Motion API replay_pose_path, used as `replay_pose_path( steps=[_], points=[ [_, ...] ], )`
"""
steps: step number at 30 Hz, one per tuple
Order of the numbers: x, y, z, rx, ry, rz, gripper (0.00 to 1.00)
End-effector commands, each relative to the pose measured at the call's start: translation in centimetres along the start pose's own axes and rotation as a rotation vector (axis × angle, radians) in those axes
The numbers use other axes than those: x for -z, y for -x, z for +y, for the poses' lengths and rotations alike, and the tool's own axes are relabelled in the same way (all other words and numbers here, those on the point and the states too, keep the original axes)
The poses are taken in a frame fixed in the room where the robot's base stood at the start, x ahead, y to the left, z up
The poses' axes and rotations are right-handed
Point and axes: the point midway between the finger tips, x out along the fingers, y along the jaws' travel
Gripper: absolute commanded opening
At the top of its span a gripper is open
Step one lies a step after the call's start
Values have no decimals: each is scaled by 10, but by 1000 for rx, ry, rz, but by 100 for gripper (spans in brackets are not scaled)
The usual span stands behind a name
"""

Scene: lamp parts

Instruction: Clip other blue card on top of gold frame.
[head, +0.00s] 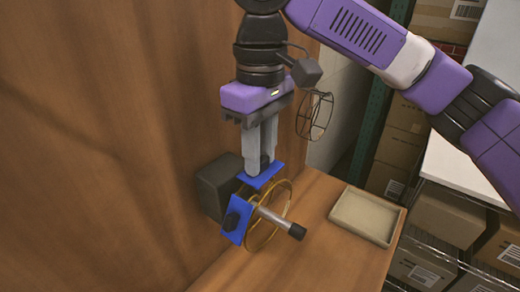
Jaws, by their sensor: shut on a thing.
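The gold frame (287,208) is a ring-shaped frame standing out from a dark grey block on the wooden wall. A silver rod (272,216) with a black tip sticks out through its middle. One blue card (238,211) with a black clip sits at the frame's left side. My gripper (263,165) points down over the frame, its grey fingers shut on the other blue card (256,182). That card is tilted and lies at the frame's top edge. Whether it touches the frame is unclear. The fingers hide part of its black clip.
The dark grey block (215,188) is close to the left of the cards. A shallow beige tray (345,222) lies on the wooden table (325,262) to the right. A black wire frame (304,117) shows behind my gripper. Shelves with boxes stand at the right.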

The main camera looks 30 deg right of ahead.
Motion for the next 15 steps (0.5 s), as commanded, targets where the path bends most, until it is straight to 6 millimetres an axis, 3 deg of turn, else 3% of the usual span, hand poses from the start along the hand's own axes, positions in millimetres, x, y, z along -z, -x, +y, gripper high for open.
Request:
replay_pose_path(
  steps=[15],
  points=[
    [0,-6,0,-1,0,1,0]
  ],
)
